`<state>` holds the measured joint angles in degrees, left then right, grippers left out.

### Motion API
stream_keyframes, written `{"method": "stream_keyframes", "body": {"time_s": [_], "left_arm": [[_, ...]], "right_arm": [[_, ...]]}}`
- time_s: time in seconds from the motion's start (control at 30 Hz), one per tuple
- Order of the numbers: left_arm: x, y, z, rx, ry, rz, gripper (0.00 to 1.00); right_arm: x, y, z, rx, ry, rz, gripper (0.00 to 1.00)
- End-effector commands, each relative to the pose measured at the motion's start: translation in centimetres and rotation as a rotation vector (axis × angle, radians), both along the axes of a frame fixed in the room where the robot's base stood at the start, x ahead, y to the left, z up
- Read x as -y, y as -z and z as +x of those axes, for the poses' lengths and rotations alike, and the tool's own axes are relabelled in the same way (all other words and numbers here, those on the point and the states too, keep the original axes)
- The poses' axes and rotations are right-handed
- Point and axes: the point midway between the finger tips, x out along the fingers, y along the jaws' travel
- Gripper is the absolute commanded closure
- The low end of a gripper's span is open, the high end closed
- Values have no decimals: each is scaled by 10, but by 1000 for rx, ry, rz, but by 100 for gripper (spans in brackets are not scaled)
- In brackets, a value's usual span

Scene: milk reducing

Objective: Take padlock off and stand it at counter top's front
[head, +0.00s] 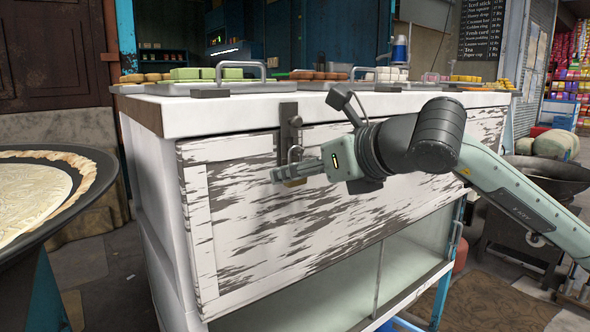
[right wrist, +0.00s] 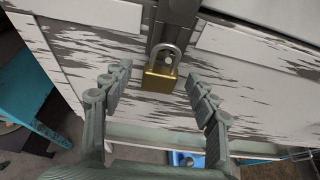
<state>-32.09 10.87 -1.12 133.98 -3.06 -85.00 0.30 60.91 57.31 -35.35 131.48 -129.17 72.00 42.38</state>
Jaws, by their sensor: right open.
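A brass padlock (right wrist: 161,79) with a steel shackle hangs on the dark metal hasp (head: 289,125) at the front of the white, worn counter. In the head view the padlock (head: 295,183) is mostly hidden behind my right gripper (head: 274,176), with its shackle showing just above. In the right wrist view my right gripper (right wrist: 158,80) is open, its fingers on either side of the padlock and apart from it. The counter top (head: 215,116) is a pale slab above the hasp. My left gripper is in neither view.
Metal lids (head: 218,88) with handles and trays of sweets (head: 207,73) stand on the counter top. Its front edge has a narrow clear strip. A large round pan (head: 85,190) is at the left. A dark bowl (head: 550,172) is at the right.

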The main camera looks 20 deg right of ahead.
Motion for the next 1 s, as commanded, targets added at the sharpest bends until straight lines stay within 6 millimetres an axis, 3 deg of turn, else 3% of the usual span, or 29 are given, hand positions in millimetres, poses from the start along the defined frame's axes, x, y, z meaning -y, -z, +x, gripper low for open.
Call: {"method": "stream_keyframes", "body": {"time_s": [0.27,0.7,1.0], "left_arm": [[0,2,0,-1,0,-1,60],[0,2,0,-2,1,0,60],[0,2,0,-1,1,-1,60]], "right_arm": [[-2,2,3,1,-1,0,41],[-2,2,3,1,-1,0,96],[-2,-1,3,3,-1,1,98]]}}
